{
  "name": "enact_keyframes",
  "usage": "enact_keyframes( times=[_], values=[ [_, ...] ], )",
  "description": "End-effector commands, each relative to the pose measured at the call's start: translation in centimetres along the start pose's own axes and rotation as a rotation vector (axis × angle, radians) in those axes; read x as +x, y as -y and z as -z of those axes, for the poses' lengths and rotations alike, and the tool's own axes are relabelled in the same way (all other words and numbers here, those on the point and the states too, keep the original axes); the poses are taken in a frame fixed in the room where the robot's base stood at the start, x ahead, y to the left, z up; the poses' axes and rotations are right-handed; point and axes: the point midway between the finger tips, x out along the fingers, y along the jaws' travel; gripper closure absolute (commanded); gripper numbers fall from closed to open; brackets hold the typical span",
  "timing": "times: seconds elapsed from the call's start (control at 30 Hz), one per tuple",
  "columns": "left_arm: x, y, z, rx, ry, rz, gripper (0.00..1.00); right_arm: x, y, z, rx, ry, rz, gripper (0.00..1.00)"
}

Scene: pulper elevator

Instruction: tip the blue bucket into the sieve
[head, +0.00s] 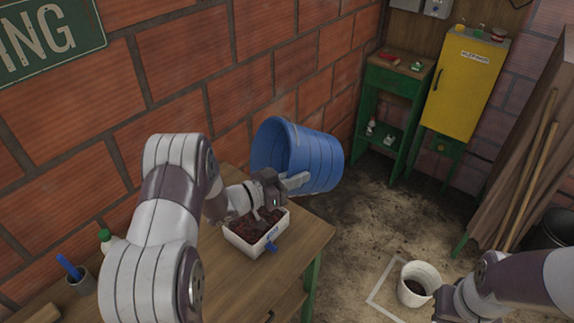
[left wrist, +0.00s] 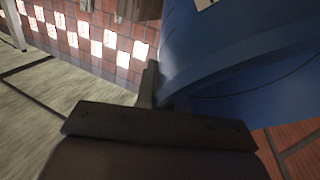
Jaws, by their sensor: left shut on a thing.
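The blue bucket (head: 318,160) is tilted on its side in the air, its open mouth facing left, above the right end of the wooden table. My left gripper (head: 292,181) is shut on the bucket at its near side. In the left wrist view the bucket (left wrist: 240,60) fills the upper right, against the gripper's finger (left wrist: 148,85). A white tray-like container (head: 258,245) with dark red contents stands on the table below the gripper; I cannot tell whether it is the sieve. My right arm shows at the lower right, but its fingertips cannot be made out.
The wooden table (head: 290,275) runs along the brick wall. A pen cup (head: 80,282) and a green-capped bottle (head: 106,238) stand at its left. A white bucket (head: 416,285) stands on the floor. A yellow cabinet (head: 463,85) and green shelf (head: 388,105) are at the back.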

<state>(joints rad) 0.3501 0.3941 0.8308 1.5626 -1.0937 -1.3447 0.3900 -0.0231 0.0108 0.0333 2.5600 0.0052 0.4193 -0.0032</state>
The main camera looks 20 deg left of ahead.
Motion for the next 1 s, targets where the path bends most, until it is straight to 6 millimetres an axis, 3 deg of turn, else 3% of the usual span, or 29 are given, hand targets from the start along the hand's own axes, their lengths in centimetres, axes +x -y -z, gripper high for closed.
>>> enact_keyframes(
  times=[0.03, 0.27, 0.63, 0.8, 0.87, 1.0],
  values=[
    [0.3, -0.2, 1.8, 0.009, 0.037, 0.001, 1.00, -2.3, 0.0, 0.3, 0.000, 0.000, 0.000, 1.00],
    [2.2, -0.7, 3.0, 0.043, 0.258, 0.020, 1.00, -7.3, 0.0, 0.9, 0.000, 0.000, 0.000, 1.00],
    [4.2, -0.8, 1.6, 0.106, 0.674, 0.054, 1.00, -15.3, 0.0, 1.8, 0.000, 0.000, 0.000, 1.00],
    [4.3, -0.7, -1.6, 0.144, 0.915, 0.073, 1.00, -18.9, 0.0, 2.2, 0.000, 0.000, 0.000, 1.00],
    [4.3, -0.4, -3.9, 0.155, 0.990, 0.078, 1.00, -17.4, 0.0, 2.1, 0.000, -0.001, 0.000, 1.00],
    [4.2, -0.3, -5.0, 0.162, 1.076, 0.085, 1.00, -17.3, 0.0, 2.0, 0.000, 0.001, 0.000, 1.00]
  ],
)
